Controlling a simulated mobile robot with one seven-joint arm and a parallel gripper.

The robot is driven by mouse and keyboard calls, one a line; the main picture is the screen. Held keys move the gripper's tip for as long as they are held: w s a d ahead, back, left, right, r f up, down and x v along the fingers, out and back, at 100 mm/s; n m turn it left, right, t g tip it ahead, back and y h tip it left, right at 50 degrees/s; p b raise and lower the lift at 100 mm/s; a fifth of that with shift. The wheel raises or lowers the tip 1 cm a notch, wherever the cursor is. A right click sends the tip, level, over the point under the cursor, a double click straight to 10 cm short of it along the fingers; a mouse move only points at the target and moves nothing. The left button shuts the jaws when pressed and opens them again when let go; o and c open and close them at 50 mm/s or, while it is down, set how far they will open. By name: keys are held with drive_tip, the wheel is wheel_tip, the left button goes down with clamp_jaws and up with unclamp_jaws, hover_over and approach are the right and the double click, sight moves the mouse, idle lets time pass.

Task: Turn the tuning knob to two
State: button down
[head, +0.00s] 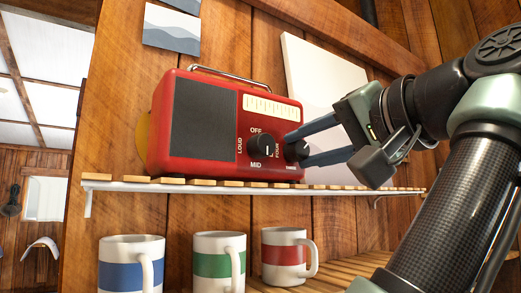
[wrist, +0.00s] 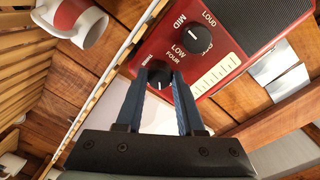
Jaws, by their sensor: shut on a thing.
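A red radio (head: 205,165) with a dark speaker panel stands on a slatted shelf in the head view. Its face has a volume knob (head: 267,149) ringed by OFF, LOUD and MID, with a white pointer line. To its right is the black tuning knob (head: 293,153), which also shows in the wrist view (wrist: 160,79). My gripper (head: 299,149) reaches in from the right, its two blue fingers shut on the tuning knob, one on each side. FOUR is printed beside this knob. The fingers hide other markings, and I cannot read the knob's setting for certain.
The shelf (head: 110,186) runs under the radio. Below it stand a blue-banded mug (head: 122,277), a green-banded mug (head: 211,263) and a red-banded mug (head: 281,254). A blank white panel (head: 318,75) is on the wooden wall behind my gripper.

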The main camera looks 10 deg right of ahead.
drive_tip(key=m, duration=0.4)
drive_tip(key=shift+m+y, duration=0.3)
drive_tip(key=shift+m, duration=1.7)
drive_tip(key=c, duration=0.5)
unclamp_jaws()
drive_tip(key=shift+d, duration=0.1)
